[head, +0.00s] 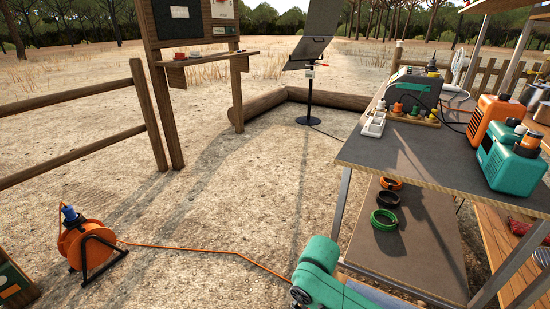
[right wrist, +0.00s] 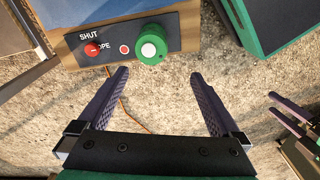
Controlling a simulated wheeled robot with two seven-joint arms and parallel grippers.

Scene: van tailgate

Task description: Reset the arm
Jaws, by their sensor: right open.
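My right gripper (right wrist: 160,85) shows in the right wrist view with its two purple fingers wide apart and nothing between them. Beyond the fingertips is a dark control panel (right wrist: 176,32) on a wooden board. It carries a red knob (right wrist: 92,49) by the word SHUT, a small red button (right wrist: 124,49) and a green knob (right wrist: 150,46) with a white centre. The fingers look apart from the knobs. Purple fingers at the right edge look like my left gripper (right wrist: 280,108); its opening is unclear. Neither gripper shows in the head view, only a teal link of mine at the bottom.
A grey-topped workbench (head: 410,150) stands at right, with an orange canister (head: 492,118) and a teal canister (head: 508,162). Coiled rings (head: 384,219) lie on its lower shelf. An orange cable reel (head: 88,245) stands at left, its cable crossing the ground. The sandy middle is otherwise clear.

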